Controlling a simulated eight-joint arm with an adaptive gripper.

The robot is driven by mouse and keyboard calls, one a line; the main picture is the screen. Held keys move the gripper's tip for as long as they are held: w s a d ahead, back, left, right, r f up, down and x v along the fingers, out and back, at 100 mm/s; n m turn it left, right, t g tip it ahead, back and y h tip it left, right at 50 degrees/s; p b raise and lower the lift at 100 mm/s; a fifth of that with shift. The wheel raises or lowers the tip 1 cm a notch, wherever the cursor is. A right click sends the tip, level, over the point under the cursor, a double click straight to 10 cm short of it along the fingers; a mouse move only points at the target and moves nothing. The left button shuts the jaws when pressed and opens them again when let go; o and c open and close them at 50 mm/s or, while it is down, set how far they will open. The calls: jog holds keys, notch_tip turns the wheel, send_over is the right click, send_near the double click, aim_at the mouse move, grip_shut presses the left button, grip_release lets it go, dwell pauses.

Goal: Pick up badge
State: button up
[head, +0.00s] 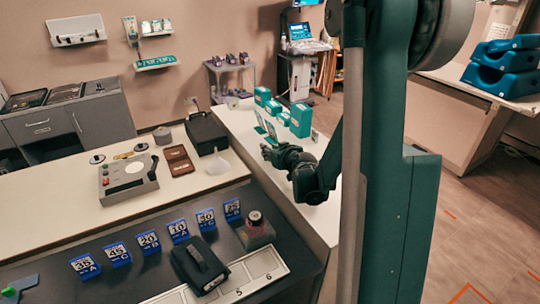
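I cannot pick out a badge for certain in the head view. Small upright teal-and-white cards (271,132) stand on the white counter (237,122), just behind my gripper; I cannot tell whether one is the badge. My gripper (266,150) is dark and small in the picture, over the counter and pointing left. Its fingers are too small and dark to show a gap or anything held. It partly overlaps the counter and the area near the cards.
Teal boxes (300,120) stand behind my gripper. A black case (206,133), a brown flat case (178,160) and a grey device (127,177) are to the left. Blue numbered blocks (149,242) and a black device (200,265) stand on the dark front surface.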

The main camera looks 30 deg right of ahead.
grip_shut()
jog(key=shift+r, duration=0.15)
dwell(0.4)
jog(key=shift+r+p, duration=1.3)
jog(key=shift+r, duration=3.6)
